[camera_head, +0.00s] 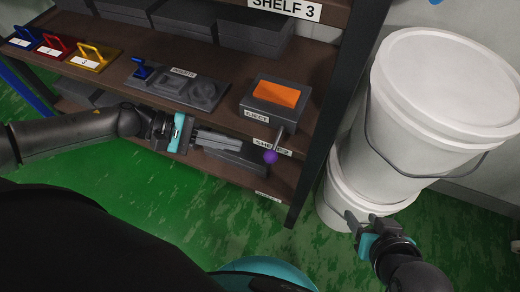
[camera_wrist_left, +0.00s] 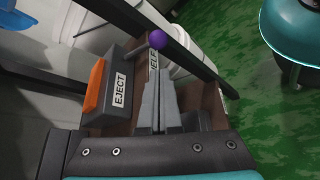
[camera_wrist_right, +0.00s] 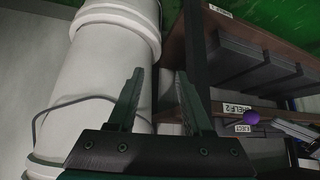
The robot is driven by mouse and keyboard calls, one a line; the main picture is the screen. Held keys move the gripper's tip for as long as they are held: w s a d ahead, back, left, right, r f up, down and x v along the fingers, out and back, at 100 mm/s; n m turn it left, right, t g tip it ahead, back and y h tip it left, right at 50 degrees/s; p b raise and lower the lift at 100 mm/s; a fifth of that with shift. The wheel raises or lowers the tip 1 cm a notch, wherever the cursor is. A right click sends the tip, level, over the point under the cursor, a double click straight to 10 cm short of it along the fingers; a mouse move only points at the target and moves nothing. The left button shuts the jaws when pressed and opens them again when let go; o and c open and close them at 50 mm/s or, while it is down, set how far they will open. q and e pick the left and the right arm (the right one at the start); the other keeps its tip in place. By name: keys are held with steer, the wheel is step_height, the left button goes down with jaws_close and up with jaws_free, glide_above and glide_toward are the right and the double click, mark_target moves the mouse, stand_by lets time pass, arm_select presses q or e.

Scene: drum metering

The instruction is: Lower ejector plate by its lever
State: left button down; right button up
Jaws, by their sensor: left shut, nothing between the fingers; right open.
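The dark grey EJECT box (camera_head: 272,108) sits on the shelf, with an orange plate (camera_head: 277,93) on its top. The plate appears to stand slightly proud of the box in the left wrist view (camera_wrist_left: 95,84). A lever with a purple ball knob (camera_head: 270,157) sticks out from the box's front side. My left gripper (camera_head: 240,144) is shut and empty, its fingers pointing at the lever. In the left wrist view the knob (camera_wrist_left: 157,39) appears just beyond the fingertips; contact cannot be told. My right gripper (camera_head: 362,219) is open and empty, low by the buckets.
A dark moulded tray (camera_head: 176,88) and several coloured handled pieces (camera_head: 92,57) lie left of the box on the shelf. A dark shelf post (camera_head: 335,110) stands right of it. Stacked white buckets (camera_head: 440,110) stand further right. Green floor is free in front.

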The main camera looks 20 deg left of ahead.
mark_target(275, 145)
arm_select(q)
steer(key=b+x, duration=0.1)
steer(key=x, duration=0.6)
steer(key=shift+d+b, duration=0.2)
steer(key=shift+b, duration=0.2)
arm_select(e)
steer(key=shift+w+a+r+t+y, duration=0.1)
steer(key=shift+w+a+t+y, duration=0.3)
steer(key=shift+a+t, duration=0.25)
steer(key=shift+w+a+r+t+y, duration=0.1)
steer(key=shift+w+a+t+y, duration=0.35)
steer(key=shift+a, duration=0.3)
steer(key=shift+w+a+t+y, duration=0.25)
steer(key=shift+w+a+t, duration=0.1)
steer(key=shift+a+t, duration=0.3)
steer(key=shift+s, duration=0.1)
